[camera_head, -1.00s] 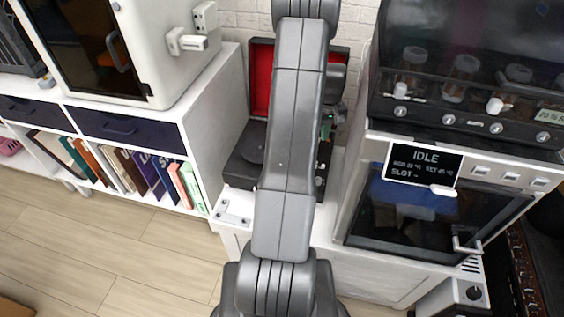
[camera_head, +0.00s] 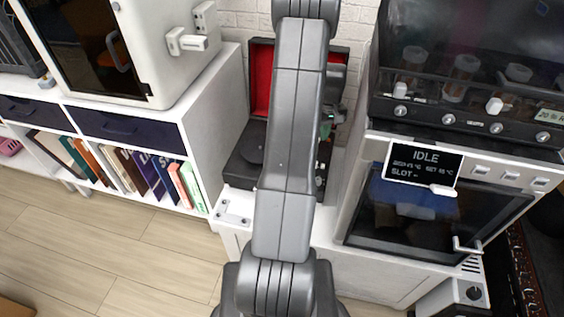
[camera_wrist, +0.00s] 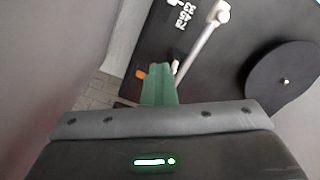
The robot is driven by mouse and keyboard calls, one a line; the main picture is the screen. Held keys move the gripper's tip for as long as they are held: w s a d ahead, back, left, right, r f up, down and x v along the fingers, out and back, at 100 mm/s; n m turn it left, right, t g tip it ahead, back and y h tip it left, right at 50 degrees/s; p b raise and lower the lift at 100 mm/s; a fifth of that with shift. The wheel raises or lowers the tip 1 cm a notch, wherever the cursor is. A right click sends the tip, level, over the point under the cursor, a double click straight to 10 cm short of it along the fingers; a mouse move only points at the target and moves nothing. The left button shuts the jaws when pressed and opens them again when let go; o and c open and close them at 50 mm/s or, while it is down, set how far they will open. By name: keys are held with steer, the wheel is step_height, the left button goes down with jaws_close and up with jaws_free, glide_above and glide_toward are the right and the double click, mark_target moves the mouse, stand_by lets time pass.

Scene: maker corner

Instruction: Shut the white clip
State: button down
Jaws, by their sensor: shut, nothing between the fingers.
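The turntable case (camera_head: 244,163) is open on the white cabinet, with its red-lined lid (camera_head: 261,88) raised behind it. In the wrist view its black deck (camera_wrist: 235,45) shows a round platter (camera_wrist: 287,82) and a pale tonearm (camera_wrist: 203,42). A small white piece (camera_wrist: 175,66) by the tonearm may be the white clip; I cannot tell whether it is open or shut. My gripper (camera_wrist: 159,68) has its green fingers together and empty, just left of that piece. Contact is unclear. In the head view my arm hides most of the deck's right part.
An orange piece (camera_wrist: 141,73) lies just left of my fingertips. A white oven-like machine (camera_head: 430,205) with an IDLE display stands close on the right. A bookshelf (camera_head: 200,130) carrying a white cabinet (camera_head: 170,60) stands on the left. A brick wall is behind the case.

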steer(key=shift+s+a+f+b, duration=0.1)
steer(key=shift+s+f+b, duration=0.15)
steer(key=shift+f, duration=0.35)
steer(key=shift+s+a+f+b, duration=0.15)
steer(key=shift+f+b, duration=0.2)
steer(key=shift+f, duration=0.2)
steer(key=shift+w+f, duration=0.3)
steer(key=shift+f, duration=0.15)
steer(key=shift+d, duration=0.15)
